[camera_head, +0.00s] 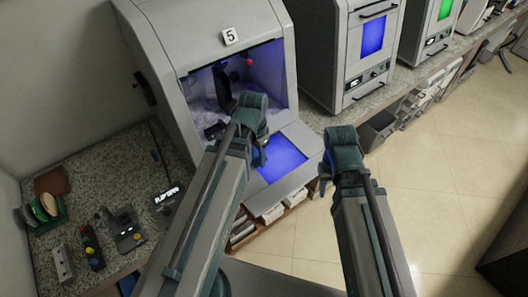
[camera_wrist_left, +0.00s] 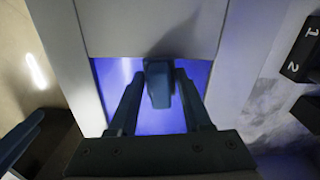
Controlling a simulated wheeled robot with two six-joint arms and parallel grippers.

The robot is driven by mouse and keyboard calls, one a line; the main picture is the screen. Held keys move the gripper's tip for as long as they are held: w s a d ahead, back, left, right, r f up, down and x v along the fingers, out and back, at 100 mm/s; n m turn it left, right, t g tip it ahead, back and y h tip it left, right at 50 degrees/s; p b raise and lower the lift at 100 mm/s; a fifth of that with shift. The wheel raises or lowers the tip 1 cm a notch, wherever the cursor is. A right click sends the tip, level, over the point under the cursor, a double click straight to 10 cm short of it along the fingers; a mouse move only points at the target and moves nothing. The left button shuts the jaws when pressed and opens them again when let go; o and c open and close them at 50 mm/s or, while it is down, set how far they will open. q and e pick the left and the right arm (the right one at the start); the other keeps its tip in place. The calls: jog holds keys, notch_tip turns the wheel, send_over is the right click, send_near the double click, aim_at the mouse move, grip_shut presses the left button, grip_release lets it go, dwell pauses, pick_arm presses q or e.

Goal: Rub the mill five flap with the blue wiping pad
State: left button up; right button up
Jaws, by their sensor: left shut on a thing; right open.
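Mill five, marked with a 5 plate (camera_head: 230,36), stands open at the back left. Its flap (camera_head: 282,163) is folded down in front, pale grey with a glowing blue window. The window also fills the middle of the left wrist view (camera_wrist_left: 112,78). My left gripper (camera_head: 259,156) is over the flap. In the left wrist view its fingers (camera_wrist_left: 160,95) are shut on the dark blue wiping pad (camera_wrist_left: 159,82), in front of the window. Whether the pad touches the flap I cannot tell. My right gripper (camera_head: 325,180) is open, right of the flap.
Other mills (camera_head: 372,45) stand along the bench to the right. The left counter holds a rack of coloured discs (camera_head: 42,210), a button box (camera_head: 91,247) and a small device (camera_head: 124,229). A dark bin (camera_head: 376,130) is right of the flap. Tiled floor is open at right.

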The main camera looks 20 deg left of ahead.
aim_at(276, 151)
pick_arm(q)
jog(key=shift+s, duration=0.15)
jog(key=shift+f, duration=0.15)
jog(key=shift+w+d, duration=0.3)
jog(key=shift+w, duration=0.2)
jog(key=shift+w+d, duration=0.95)
jog(key=shift+w, duration=0.3)
jog(key=shift+w+d, duration=0.55)
jog(key=shift+w, duration=0.2)
jog(key=shift+w+d, duration=0.55)
jog(key=shift+w, duration=0.15)
